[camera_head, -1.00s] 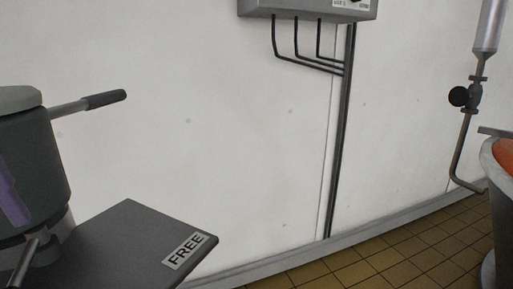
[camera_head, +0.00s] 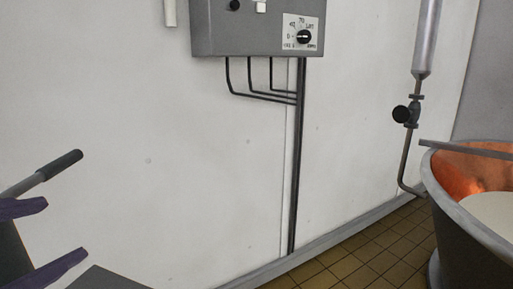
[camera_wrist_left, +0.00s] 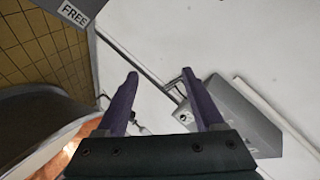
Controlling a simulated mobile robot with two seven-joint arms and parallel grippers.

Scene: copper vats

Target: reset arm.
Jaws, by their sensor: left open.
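My left gripper (camera_head: 62,238) shows at the lower left of the head view, its two purple fingers spread apart with nothing between them. In the left wrist view its fingers (camera_wrist_left: 160,98) are also apart and empty, with white wall and pipes behind them. The gripper touches nothing that I can see. My right gripper is in neither view.
A grey control box (camera_head: 255,28) with a dial hangs on the white wall (camera_head: 150,130). A copper vat (camera_head: 470,205) with pale liquid stands at the right. A vertical pipe with a black valve (camera_head: 405,113) is beside it. A plate marked FREE (camera_wrist_left: 73,13) shows in the wrist view.

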